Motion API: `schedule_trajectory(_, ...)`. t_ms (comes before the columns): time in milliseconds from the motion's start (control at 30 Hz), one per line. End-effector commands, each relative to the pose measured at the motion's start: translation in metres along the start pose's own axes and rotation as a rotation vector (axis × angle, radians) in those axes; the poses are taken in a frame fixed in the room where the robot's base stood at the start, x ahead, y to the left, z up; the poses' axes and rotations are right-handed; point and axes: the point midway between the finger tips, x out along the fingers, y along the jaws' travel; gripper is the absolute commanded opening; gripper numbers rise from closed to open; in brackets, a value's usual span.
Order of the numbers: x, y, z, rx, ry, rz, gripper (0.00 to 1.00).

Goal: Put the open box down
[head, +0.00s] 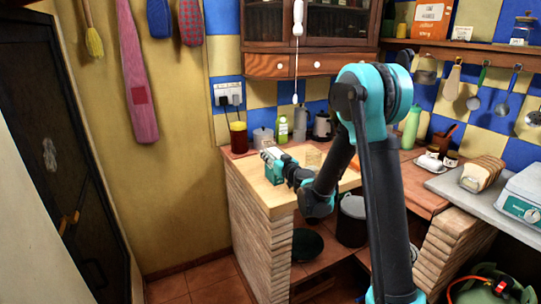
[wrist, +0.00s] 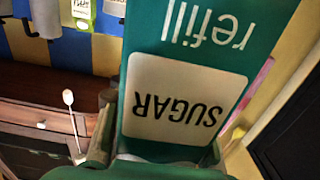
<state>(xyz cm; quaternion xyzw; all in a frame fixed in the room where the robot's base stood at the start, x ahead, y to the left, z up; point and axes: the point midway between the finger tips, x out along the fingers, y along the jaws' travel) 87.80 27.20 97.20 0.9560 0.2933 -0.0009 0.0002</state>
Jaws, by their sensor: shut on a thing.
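The box (wrist: 190,75) is teal-green with a white label that reads SUGAR and the word refill. It fills the middle of the wrist view, its lettering upside down there, and its far end runs out of the frame. My gripper (wrist: 155,152) is shut on it, with a finger at either side. In the head view the small teal and white box (head: 273,168) is at my gripper (head: 288,172), over the light wooden counter top. I cannot tell whether its base touches the wood. Whether the box is open is hidden.
The light wooden counter (head: 262,194) has bare room near its front left. Behind stand a yellow-lidded jar (head: 238,138), a grey pot (head: 263,138), a green bottle (head: 283,130) and a dark canister (head: 322,126). A cabinet (head: 310,62) hangs above.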

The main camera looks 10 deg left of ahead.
Motion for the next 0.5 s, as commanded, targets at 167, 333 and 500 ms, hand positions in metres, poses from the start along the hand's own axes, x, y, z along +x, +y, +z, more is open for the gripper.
schedule_trajectory(167,0.0001,0.0001,0.0024,0.0,0.0,0.0,0.47)
schedule_trajectory(333,0.0001,0.0,0.0022,0.0,0.0,0.0,0.62)
schedule_trajectory(500,0.0001,0.0,0.0021,0.0,0.0,0.0,0.62)
